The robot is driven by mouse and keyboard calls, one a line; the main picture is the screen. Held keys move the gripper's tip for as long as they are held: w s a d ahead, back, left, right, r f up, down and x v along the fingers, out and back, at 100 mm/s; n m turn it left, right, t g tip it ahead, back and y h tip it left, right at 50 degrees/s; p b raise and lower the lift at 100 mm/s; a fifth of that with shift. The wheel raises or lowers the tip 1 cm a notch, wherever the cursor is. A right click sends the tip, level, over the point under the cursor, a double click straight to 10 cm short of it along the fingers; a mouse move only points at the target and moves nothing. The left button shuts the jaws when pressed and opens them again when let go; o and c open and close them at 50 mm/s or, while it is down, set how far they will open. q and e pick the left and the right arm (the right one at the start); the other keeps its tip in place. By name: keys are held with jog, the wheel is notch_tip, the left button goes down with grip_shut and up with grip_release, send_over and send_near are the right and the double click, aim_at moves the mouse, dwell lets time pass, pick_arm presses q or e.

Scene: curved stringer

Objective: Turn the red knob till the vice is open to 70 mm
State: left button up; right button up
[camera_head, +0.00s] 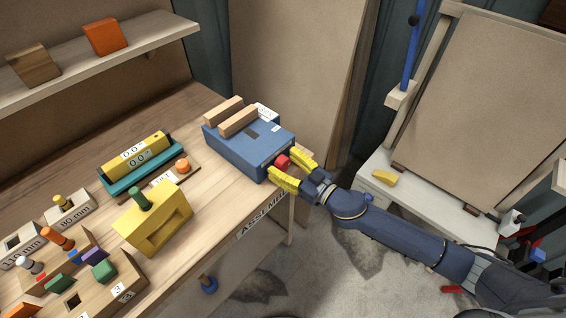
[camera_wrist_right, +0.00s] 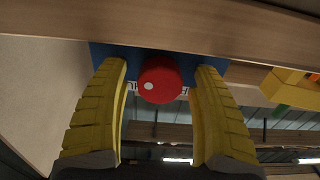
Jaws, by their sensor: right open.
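The blue vice (camera_head: 238,150) sits at the right end of the wooden bench, with two wooden jaw blocks (camera_head: 238,122) on top. A gap shows between the blocks; its size in millimetres cannot be read. The red knob (camera_head: 283,161) is on the vice's near right face. My right gripper (camera_head: 289,170) is open, its yellow fingers on either side of the knob. In the right wrist view the red knob (camera_wrist_right: 159,80), with a white dot, lies between the fingertips (camera_wrist_right: 160,75), with slight gaps on both sides. My left gripper is not in view.
A yellow block (camera_head: 152,218) with a green peg, a teal holder (camera_head: 142,167) with a yellow bar, and several labelled blocks stand left on the bench. A shelf (camera_head: 100,50) hangs at the back left. A white side table (camera_head: 420,195) stands right.

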jog(key=shift+w+a, duration=0.1)
jog(key=shift+c, duration=0.2)
jog(key=c, duration=1.2)
jog(key=shift+n, duration=2.1)
jog(key=shift+c, duration=0.2)
jog(key=o, duration=1.3)
jog(key=v, duration=1.2)
jog(key=shift+r, duration=0.1)
